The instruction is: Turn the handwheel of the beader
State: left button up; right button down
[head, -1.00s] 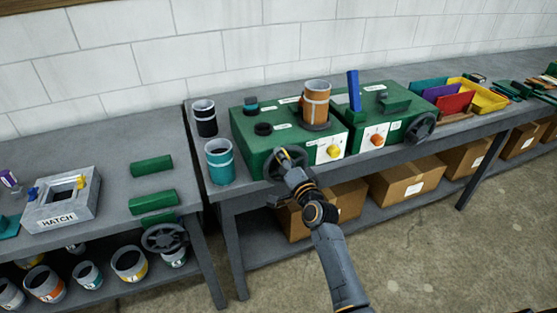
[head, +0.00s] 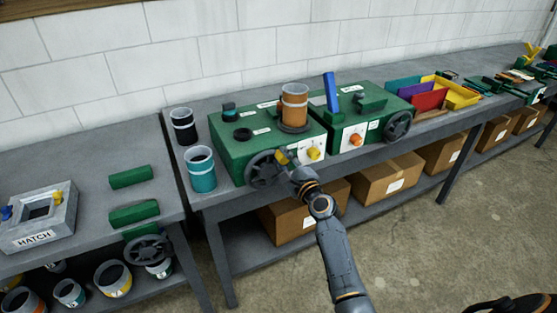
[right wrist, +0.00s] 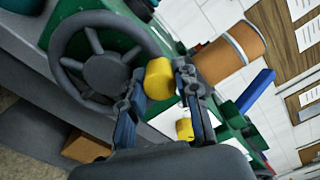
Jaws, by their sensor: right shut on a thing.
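Two green machines stand side by side on the bench. The left one (head: 232,157) has a dark spoked handwheel (head: 252,178) on its front and an orange cylinder (head: 294,103) on top. My right gripper (head: 286,160) is at the upper right of this wheel. In the right wrist view, the handwheel (right wrist: 70,45) fills the upper left. There my right gripper (right wrist: 160,88) is shut on the wheel's yellow handle (right wrist: 159,76), at the rim. The right machine (head: 370,98) has its own handwheel (head: 398,126), untouched. My left gripper is out of view.
Beside the left machine stand a teal can (head: 201,172) and a black can (head: 184,128). A yellow knob (head: 314,153) on the machine's front panel sits close to the right of my gripper. Cardboard boxes (head: 385,178) fill the lower shelf.

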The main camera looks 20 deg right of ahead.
aim_at(288, 167)
jog(key=d+f+m, duration=0.1)
jog(key=m, duration=0.1)
jog(key=shift+d+f+m, duration=0.1)
jog(key=shift+d+m, duration=0.1)
jog(key=shift+m, duration=0.2)
jog(key=shift+d+f+m+b, duration=0.2)
jog(key=shift+f+m, duration=0.55)
jog(key=shift+m, duration=0.65)
jog(key=shift+d+f+m+b, duration=0.15)
jog(key=shift+d+f+m, duration=0.2)
jog(key=shift+f+m, duration=0.75)
jog(key=shift+d+f+m+b, duration=0.2)
jog(key=shift+f+m, duration=0.25)
jog(key=shift+m, duration=1.25)
jog(key=c, duration=1.3)
grip_release()
jog(key=shift+o, duration=0.2)
jog(key=s, duration=1.2)
jog(key=shift+d, duration=0.2)
